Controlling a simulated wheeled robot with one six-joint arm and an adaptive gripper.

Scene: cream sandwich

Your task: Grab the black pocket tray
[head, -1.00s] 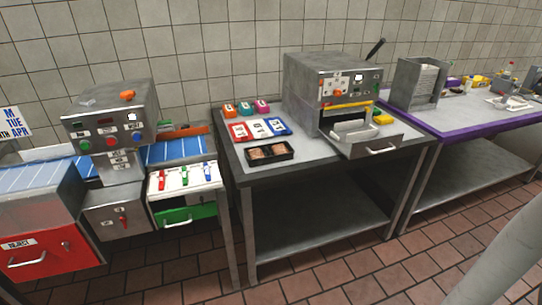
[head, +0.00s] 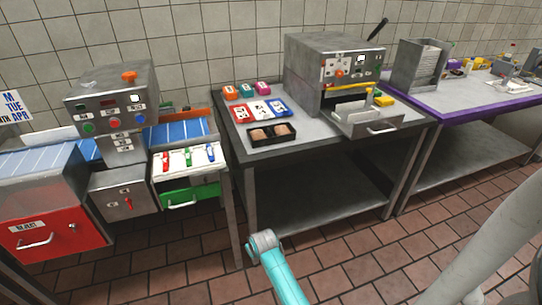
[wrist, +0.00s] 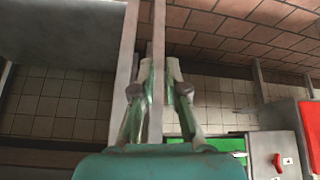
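The black pocket tray (head: 272,142) lies flat near the front left of the middle steel table in the head view. It holds two brown patties in its pockets. A teal part of my arm shows low in the head view, below and in front of this table, apart from the tray. In the wrist view my gripper (wrist: 159,65) points forward with its two fingers apart and nothing held between them. A grey post shows between and behind the fingers. The tray is not visible in the wrist view.
Red, white and blue cards (head: 262,111) lie just behind the tray, with small coloured blocks (head: 247,90) farther back. A steel machine (head: 337,70) with an open drawer (head: 375,123) stands to the right. A label machine with a green drawer (head: 190,195) stands left.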

